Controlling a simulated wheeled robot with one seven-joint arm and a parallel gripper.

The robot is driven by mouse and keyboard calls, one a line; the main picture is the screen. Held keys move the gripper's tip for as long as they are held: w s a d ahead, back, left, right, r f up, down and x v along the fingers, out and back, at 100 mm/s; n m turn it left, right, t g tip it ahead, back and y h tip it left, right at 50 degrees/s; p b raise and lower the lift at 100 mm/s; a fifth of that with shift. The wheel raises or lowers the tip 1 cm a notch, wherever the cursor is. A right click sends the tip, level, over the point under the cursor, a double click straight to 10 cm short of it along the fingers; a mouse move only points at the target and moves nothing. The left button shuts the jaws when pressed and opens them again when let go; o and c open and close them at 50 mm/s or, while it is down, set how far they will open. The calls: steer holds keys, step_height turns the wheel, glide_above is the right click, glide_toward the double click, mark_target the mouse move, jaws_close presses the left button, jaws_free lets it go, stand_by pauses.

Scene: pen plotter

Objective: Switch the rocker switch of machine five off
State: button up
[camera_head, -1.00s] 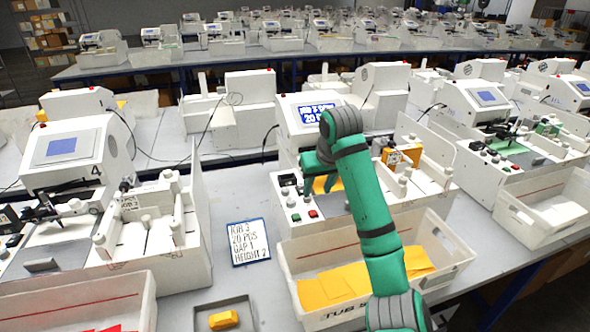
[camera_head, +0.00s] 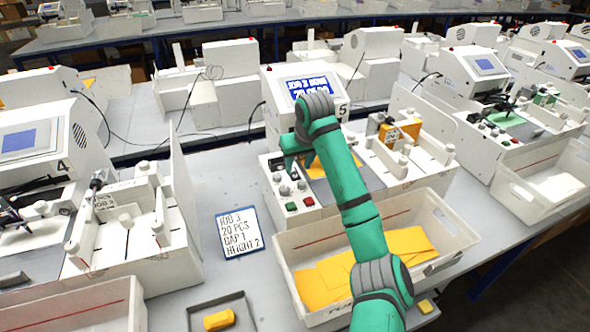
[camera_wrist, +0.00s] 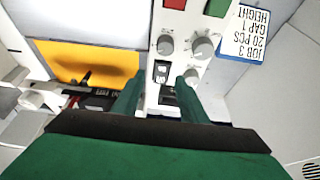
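Machine five (camera_head: 342,110) stands in the middle of the head view, with its blue screen (camera_head: 308,88) lit; the top line appears to read "JOB 3 DONE". Its front panel has knobs, a green button (camera_head: 291,206) and a red button (camera_head: 308,201). In the wrist view a small black-and-white rocker switch (camera_wrist: 162,72) sits on the white panel below the knobs (camera_wrist: 202,46). My gripper (camera_wrist: 160,92) is over this panel, its two green fingers apart with nothing between them. The switch appears just beyond the gap between the fingertips. I cannot tell contact or the rocker's position.
A white tub (camera_head: 450,228) with yellow sheets stands in front of machine five. A job card (camera_head: 238,233) and a grey tray (camera_head: 193,318) with a yellow block (camera_head: 219,320) lie to its left. Machine four (camera_head: 60,165) stands further left. An orange box (camera_head: 408,130) sits on machine five.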

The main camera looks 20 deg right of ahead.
mark_target(294, 173)
steer(key=shift+x, duration=1.7)
steer(key=shift+w+a+r, duration=0.1)
steer(key=shift+a, duration=0.05)
jaws_close()
steer(key=shift+w+r+g, duration=0.15)
steer(key=shift+w+g, duration=0.15)
steer(key=shift+g, duration=0.4)
steer(key=shift+w+g, duration=0.3)
steer(key=shift+g, duration=0.7)
steer(key=shift+s, duration=0.1)
jaws_free()
